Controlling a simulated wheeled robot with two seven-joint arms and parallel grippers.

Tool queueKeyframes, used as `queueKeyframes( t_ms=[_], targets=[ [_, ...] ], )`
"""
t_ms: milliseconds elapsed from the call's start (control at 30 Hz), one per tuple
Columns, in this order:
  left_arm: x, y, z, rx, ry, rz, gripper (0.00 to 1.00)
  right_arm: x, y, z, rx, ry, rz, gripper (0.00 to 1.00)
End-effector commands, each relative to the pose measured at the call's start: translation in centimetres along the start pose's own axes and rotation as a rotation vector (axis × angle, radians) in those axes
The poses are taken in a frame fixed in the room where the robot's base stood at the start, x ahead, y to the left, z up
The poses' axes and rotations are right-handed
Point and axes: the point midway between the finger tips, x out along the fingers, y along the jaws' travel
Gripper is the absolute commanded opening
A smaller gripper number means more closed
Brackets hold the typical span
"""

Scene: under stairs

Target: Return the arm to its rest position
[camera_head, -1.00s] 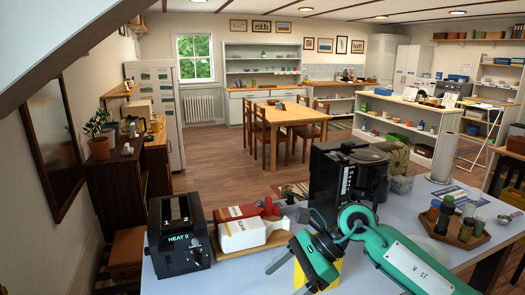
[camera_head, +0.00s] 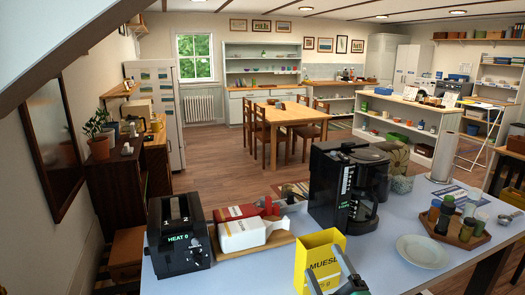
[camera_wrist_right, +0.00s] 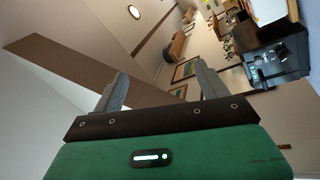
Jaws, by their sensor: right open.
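My right gripper (camera_head: 323,264) is at the bottom edge of the head view, in front of the yellow muesli box (camera_head: 318,255), with its grey fingers apart. In the right wrist view, the right gripper (camera_wrist_right: 160,72) shows two spread fingers with nothing between them. That view is tilted, with wall and ceiling beyond the fingers. Most of the right arm is out of the head view. My left gripper is in neither view.
The light table (camera_head: 385,245) holds a black toaster (camera_head: 178,245), a board with red and white packages (camera_head: 243,232), a black coffee machine (camera_head: 345,190), a white plate (camera_head: 423,251) and a wooden jar tray (camera_head: 458,232). A sloping ceiling edge (camera_head: 70,35) is upper left.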

Motion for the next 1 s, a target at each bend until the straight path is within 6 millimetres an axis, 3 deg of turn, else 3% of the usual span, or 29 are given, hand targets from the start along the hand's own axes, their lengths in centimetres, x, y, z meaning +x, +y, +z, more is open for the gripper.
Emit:
queueKeyframes(
  t_ms=[100,200,333,500,800,867,1000],
  targets=[
    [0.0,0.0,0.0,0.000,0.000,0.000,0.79,-4.0,-3.1,4.8,0.197,-0.260,-0.119,0.76],
    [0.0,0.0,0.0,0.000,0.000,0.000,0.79,-8.2,-6.0,8.0,0.350,-0.477,-0.221,0.76],
    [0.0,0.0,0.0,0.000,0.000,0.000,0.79,-15.0,-9.6,10.7,0.530,-0.757,-0.358,0.76],
    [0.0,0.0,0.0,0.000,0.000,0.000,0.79,-23.4,-12.8,11.7,0.699,-1.055,-0.509,0.76],
    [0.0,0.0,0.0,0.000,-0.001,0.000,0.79,-34.3,-15.0,10.1,0.859,-1.419,-0.704,0.76],
    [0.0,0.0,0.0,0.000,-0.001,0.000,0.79,-36.2,-15.2,9.5,0.883,-1.483,-0.740,0.76],
    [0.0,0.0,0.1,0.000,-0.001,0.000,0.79,-35.8,-18.6,11.6,0.875,-1.482,-0.743,0.76]
  ],
)
